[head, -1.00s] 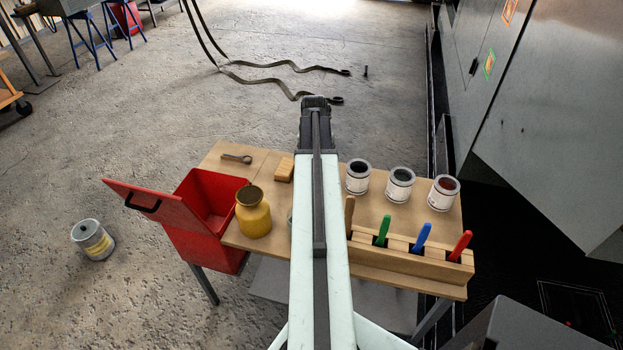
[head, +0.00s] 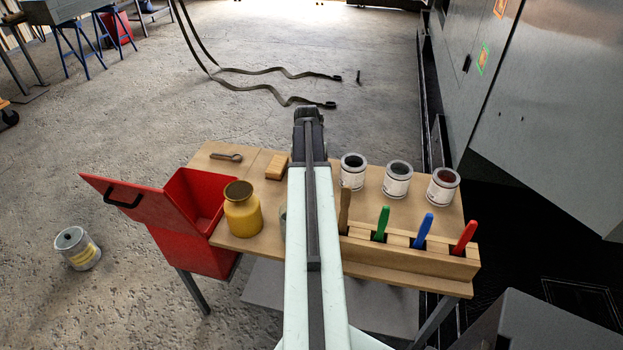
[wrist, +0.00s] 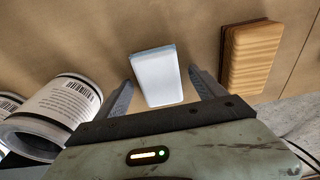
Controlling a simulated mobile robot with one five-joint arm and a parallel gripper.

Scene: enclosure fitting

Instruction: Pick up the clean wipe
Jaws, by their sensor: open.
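A white folded pad with a pale blue edge, which looks like the clean wipe (wrist: 158,78), lies on the table top in the wrist view. My gripper (wrist: 160,84) is open, with one finger on each side of the pad. The pad's near end is close to the gripper body. I cannot tell whether the fingers touch it or how high they are above the table. In the head view my gripper (head: 308,114) points away over the table, and my arm hides the pad.
A wooden block (wrist: 250,58) lies right of the fingers and paint cans (wrist: 55,112) stand left. The table (head: 262,245) also carries a yellow jar (head: 243,215), a wrench (head: 226,157) and a rack of coloured-handled tools (head: 410,262). A red open-lidded bin (head: 190,250) adjoins its left side.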

